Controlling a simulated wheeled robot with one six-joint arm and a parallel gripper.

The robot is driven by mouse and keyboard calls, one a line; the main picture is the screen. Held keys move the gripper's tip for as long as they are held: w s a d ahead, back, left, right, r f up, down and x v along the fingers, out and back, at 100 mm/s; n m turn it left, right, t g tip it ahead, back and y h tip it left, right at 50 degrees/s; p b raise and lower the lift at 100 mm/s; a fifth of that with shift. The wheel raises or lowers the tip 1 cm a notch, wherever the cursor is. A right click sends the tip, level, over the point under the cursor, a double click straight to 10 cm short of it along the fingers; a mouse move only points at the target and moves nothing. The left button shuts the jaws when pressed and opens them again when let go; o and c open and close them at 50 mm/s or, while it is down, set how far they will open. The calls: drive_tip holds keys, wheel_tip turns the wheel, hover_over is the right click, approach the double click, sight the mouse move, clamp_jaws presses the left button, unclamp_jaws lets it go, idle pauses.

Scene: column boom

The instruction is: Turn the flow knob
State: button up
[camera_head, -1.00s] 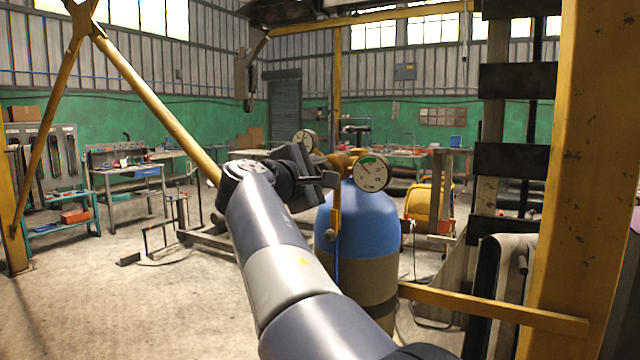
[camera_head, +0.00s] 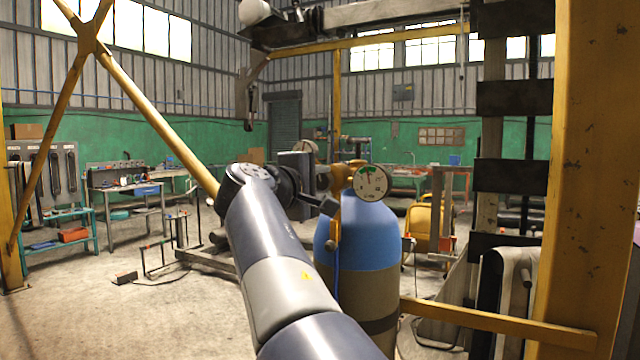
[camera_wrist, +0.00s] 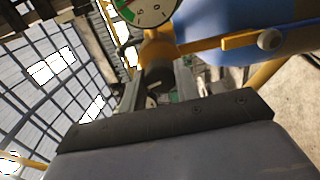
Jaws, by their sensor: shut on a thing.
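A blue-topped cylinder (camera_head: 362,232) stands upright in the head view, with a brass regulator (camera_head: 345,170) on top. A round white gauge (camera_head: 370,183) with a green arc faces me; its needle points up, slightly left. In the wrist view, the gauge (camera_wrist: 145,8) is cut off by the top edge. The dark flow knob (camera_wrist: 157,76) sits at the end of the brass regulator body (camera_wrist: 157,52). My gripper (camera_wrist: 158,88) is shut on the knob, with a finger on either side. In the head view, my gripper (camera_head: 318,180) is at the regulator's left side; its own wrist partly hides the grip.
A yellow lever (camera_head: 335,222) hangs at the cylinder's front. A yellow post (camera_head: 575,180) and low rail (camera_head: 495,325) stand at right.

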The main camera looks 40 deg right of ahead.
drive_tip(key=o, duration=1)
drive_tip(key=shift+c, duration=0.2)
drive_tip(key=b+v, duration=0.1)
drive_tip(key=v, duration=1)
drive_tip(key=shift+d, duration=0.1)
drive_tip(key=p+x, duration=0.1)
drive_tip(key=x, duration=1)
